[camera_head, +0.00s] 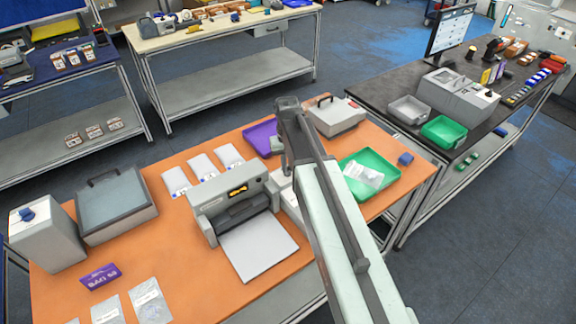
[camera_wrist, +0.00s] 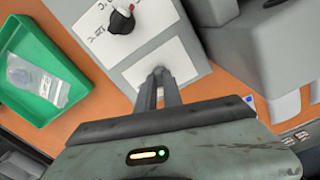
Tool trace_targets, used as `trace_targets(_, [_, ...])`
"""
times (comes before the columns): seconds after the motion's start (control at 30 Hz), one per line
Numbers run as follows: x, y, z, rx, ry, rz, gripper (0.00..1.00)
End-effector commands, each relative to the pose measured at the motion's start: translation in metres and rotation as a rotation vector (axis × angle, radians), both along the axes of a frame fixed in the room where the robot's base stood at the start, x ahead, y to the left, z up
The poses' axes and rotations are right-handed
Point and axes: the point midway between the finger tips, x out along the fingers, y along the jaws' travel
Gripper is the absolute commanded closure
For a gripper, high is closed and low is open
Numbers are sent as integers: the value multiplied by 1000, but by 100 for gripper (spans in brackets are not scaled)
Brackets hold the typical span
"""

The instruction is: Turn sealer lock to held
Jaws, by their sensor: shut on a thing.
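A light grey box stands beside the larger grey machine (camera_wrist: 260,35); its top fills the middle of the wrist view (camera_wrist: 195,65). In the head view its pale side (camera_head: 283,195) shows left of my arm, partly hidden. A black-and-white rotary knob (camera_wrist: 121,20) with printed marks sits on one white panel. My gripper (camera_wrist: 160,76) is over a second white panel (camera_wrist: 183,61) on the same box. The two fingers are close together on a small grey part there, which looks like the lock. The fingers hide most of it, so its setting cannot be read.
A green tray (camera_wrist: 18,93) with a clear bag (camera_wrist: 35,78) stands beside the box. The orange table (camera_head: 180,235) also holds a purple tray (camera_head: 259,138), a lidded grey case (camera_head: 118,205) and several bags. A dark bench (camera_head: 375,92) stands at the right.

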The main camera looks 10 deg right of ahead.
Motion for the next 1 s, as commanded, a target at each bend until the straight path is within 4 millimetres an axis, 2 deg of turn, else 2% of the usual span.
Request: trace_targets(1.0, [1,0,0,2,-1,-948,100])
